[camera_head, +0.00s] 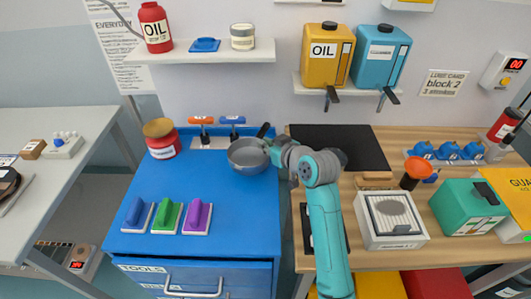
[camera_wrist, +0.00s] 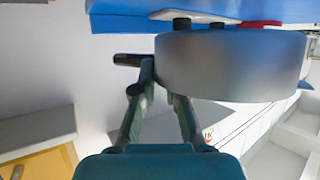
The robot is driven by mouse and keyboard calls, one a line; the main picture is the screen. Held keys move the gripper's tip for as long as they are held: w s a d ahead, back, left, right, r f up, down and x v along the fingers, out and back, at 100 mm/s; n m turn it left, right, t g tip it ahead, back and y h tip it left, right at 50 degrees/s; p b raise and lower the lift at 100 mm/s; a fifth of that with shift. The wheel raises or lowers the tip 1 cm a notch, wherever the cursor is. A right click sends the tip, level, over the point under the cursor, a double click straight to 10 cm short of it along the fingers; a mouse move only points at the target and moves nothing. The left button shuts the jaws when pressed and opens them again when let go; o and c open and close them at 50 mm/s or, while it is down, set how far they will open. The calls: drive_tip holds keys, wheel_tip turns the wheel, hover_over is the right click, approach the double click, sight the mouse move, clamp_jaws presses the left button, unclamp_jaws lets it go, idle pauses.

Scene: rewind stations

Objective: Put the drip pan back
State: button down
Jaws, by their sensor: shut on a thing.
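The drip pan (camera_head: 248,155) is a round grey pan with a dark handle. It is at the back right part of the blue cabinet top, in front of the white tool plate (camera_head: 210,143). My gripper (camera_head: 274,153) is at the pan's right side, shut on it. In the wrist view, the pan's grey side wall (camera_wrist: 232,65) fills the upper right, and the fingers of my gripper (camera_wrist: 162,82) reach its edge beside the dark handle. The exact contact is partly hidden. I cannot tell if the pan touches the blue top.
Yellow oil (camera_head: 325,65) and blue cleaner (camera_head: 379,65) tanks hang with taps above a dark mat (camera_head: 340,143) on the wooden bench.

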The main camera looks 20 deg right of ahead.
drive_tip(key=shift+f, duration=1.7)
drive_tip(key=shift+f, duration=0.15)
drive_tip(key=c, duration=1.2)
unclamp_jaws()
drive_tip(key=v, duration=1.2)
drive_tip(key=shift+s, duration=0.15)
